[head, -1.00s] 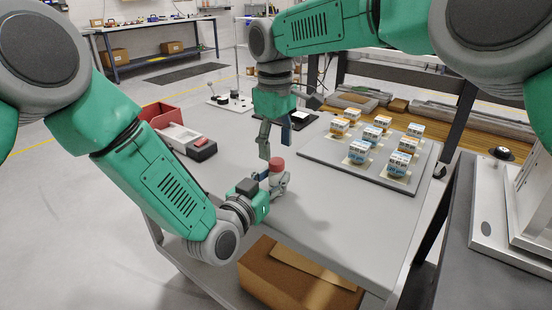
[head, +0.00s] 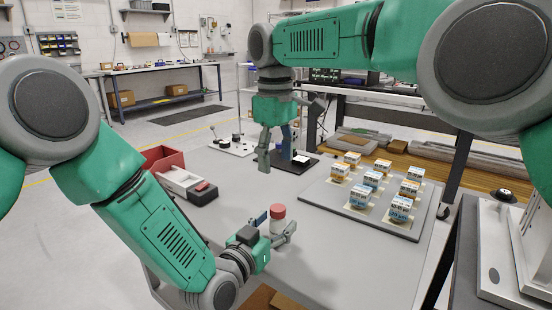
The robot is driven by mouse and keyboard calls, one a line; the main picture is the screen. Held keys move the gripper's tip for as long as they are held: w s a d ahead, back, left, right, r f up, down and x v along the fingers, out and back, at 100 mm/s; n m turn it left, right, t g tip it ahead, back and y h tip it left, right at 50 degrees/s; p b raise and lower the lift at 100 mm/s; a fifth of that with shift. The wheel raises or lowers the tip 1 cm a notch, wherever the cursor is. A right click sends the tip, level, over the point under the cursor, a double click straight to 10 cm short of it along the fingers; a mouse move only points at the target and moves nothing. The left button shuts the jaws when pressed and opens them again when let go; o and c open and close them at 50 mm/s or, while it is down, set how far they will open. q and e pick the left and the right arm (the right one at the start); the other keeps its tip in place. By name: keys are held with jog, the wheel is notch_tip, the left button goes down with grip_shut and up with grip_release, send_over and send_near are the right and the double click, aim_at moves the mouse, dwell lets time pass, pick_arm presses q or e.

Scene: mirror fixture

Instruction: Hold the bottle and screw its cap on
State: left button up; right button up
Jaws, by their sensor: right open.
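The bottle (head: 277,226) is small with a pale body and stands upright low in the middle of the head view. A red cap (head: 278,211) sits on its top; how tightly it is seated I cannot tell. My left gripper (head: 276,231) is closed around the bottle from the left side, its fingers on either side of the body and partly hiding it.
A grey board (head: 322,197) with several small boxes lies to the right on the grey table (head: 225,205). A red bin (head: 160,157) and a grey-white device (head: 186,184) are at the left. A dark stand (head: 300,165) is behind my right gripper.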

pick_arm(q)
jog(key=v, duration=1.2)
jog(key=shift+f, duration=0.1)
